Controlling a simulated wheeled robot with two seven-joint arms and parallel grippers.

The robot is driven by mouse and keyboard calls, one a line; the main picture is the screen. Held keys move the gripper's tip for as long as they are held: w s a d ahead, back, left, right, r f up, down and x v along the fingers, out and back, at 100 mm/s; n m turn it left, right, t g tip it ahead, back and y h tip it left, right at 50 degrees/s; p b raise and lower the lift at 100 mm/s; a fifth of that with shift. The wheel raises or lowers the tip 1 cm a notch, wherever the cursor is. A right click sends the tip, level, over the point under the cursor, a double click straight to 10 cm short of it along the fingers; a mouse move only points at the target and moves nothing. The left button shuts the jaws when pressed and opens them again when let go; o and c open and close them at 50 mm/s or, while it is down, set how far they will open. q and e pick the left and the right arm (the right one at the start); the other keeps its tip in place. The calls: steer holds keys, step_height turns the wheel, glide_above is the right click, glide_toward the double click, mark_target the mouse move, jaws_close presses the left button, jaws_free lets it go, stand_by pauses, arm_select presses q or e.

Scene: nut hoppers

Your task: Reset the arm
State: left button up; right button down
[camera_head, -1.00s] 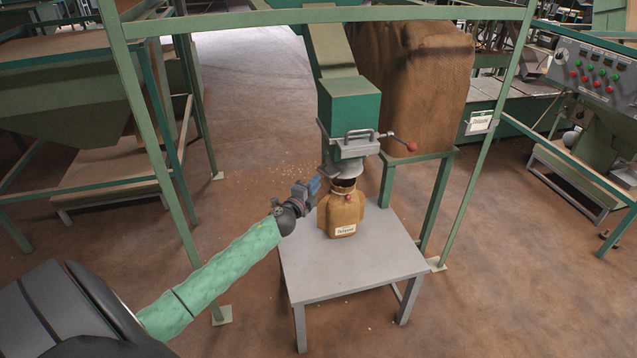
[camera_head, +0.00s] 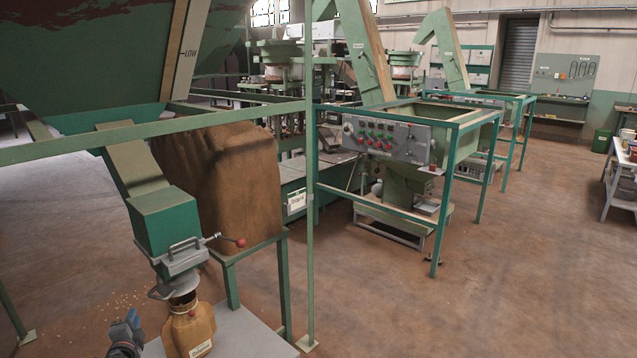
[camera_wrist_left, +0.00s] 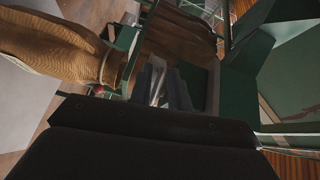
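My left gripper (camera_head: 127,331), with blue-grey fingers, is at the bottom left of the head view, just left of the brown sack (camera_head: 190,329). The sack stands on a grey table under the hopper spout (camera_head: 174,285) and carries a white label. In the left wrist view the gripper fingers (camera_wrist_left: 165,86) show a narrow gap with nothing held between them. The sack also fills the upper left of the wrist view (camera_wrist_left: 50,48), apart from the fingers. Most of my left arm is out of the head view. My right gripper is not in view.
The green hopper outlet (camera_head: 166,222) with a red-knobbed lever (camera_head: 240,242) hangs above the sack. A green frame post (camera_head: 310,220) and a large brown sack (camera_head: 238,185) stand nearby. A control panel (camera_head: 388,139) is further right.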

arm_select(q)
steer(key=s+d+f+n+g+h, duration=0.2)
steer(key=s+d+g, duration=0.3)
steer(key=s+d, duration=0.8)
steer(key=s+d+f+n+g+h, duration=0.2)
steer(key=s+d+f+n+g, duration=0.3)
steer(key=s+d, duration=0.9)
steer(key=s+d+f+n+g+h, duration=0.2)
steer(key=s+d+f+n+g, duration=0.1)
steer(key=s+d, duration=1.1)
steer(key=s+f+g, duration=0.1)
steer(key=s+g, duration=0.1)
steer(key=s, duration=0.3)
steer(key=shift+s+f+n+h, duration=0.2)
steer(key=shift+s+n+h, duration=0.1)
steer(key=shift+s+h, duration=0.1)
